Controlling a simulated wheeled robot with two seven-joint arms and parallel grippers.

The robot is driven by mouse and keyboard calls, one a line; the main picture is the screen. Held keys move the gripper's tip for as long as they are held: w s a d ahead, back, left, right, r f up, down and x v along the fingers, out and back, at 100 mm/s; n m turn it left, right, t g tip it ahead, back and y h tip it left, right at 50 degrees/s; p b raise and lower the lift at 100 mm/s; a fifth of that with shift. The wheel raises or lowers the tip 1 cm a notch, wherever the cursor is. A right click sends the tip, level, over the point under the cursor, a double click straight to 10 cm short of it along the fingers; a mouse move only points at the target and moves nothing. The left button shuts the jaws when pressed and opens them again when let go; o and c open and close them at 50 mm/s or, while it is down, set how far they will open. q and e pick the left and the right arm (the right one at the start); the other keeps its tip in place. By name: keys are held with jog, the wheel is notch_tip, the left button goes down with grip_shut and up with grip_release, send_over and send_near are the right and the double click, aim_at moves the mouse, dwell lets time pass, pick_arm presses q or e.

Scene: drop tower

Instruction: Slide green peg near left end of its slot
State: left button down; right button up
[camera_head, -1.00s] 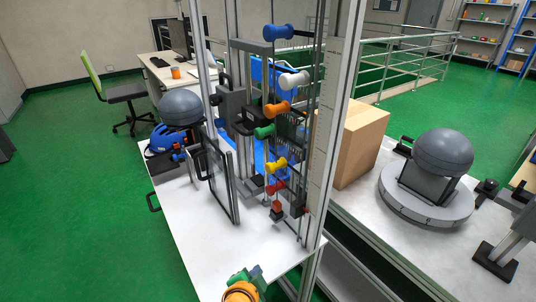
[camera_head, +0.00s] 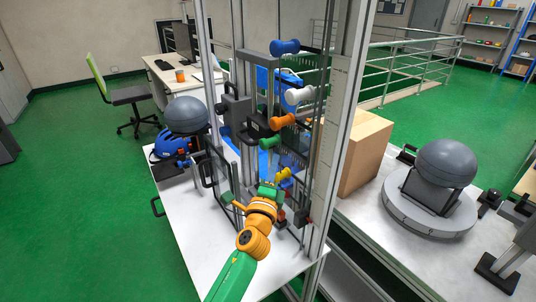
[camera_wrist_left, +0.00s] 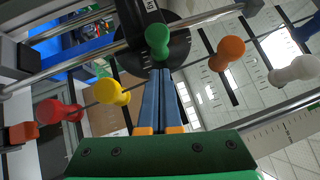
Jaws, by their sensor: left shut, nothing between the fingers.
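The green peg (camera_head: 269,143) sticks out from the tower's front, below the orange peg (camera_head: 282,121) and above the yellow peg (camera_head: 284,173). My left gripper (camera_head: 268,188) is just below it, in front of the tower, and hides some lower parts there. In the left wrist view, the shut blue-grey fingers (camera_wrist_left: 161,72) point at the green peg (camera_wrist_left: 157,38). Its rounded head shows just beyond the fingertips. Nothing is between the fingers, and I cannot tell whether they touch the peg. The slot is not clear behind the peg. My right gripper is not in view.
A white peg (camera_head: 298,95) and a blue peg (camera_head: 285,47) are higher on the tower. A red peg (camera_wrist_left: 54,112) sits beyond the yellow one in the wrist view. Upright metal posts, a cardboard box (camera_head: 366,150) and a grey ball (camera_head: 187,115) surround the work area.

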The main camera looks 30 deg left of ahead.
aim_at(267, 147)
pick_arm(q)
jog(key=shift+w+a+r, duration=0.2)
jog(key=shift+a, duration=0.5)
jog(key=shift+w+a+r, duration=0.2)
jog(key=shift+a, duration=0.5)
jog(key=shift+d, duration=0.1)
jog(key=shift+w+a+r, duration=0.25)
jog(key=shift+a+r, duration=0.05)
jog(key=shift+a, duration=0.2)
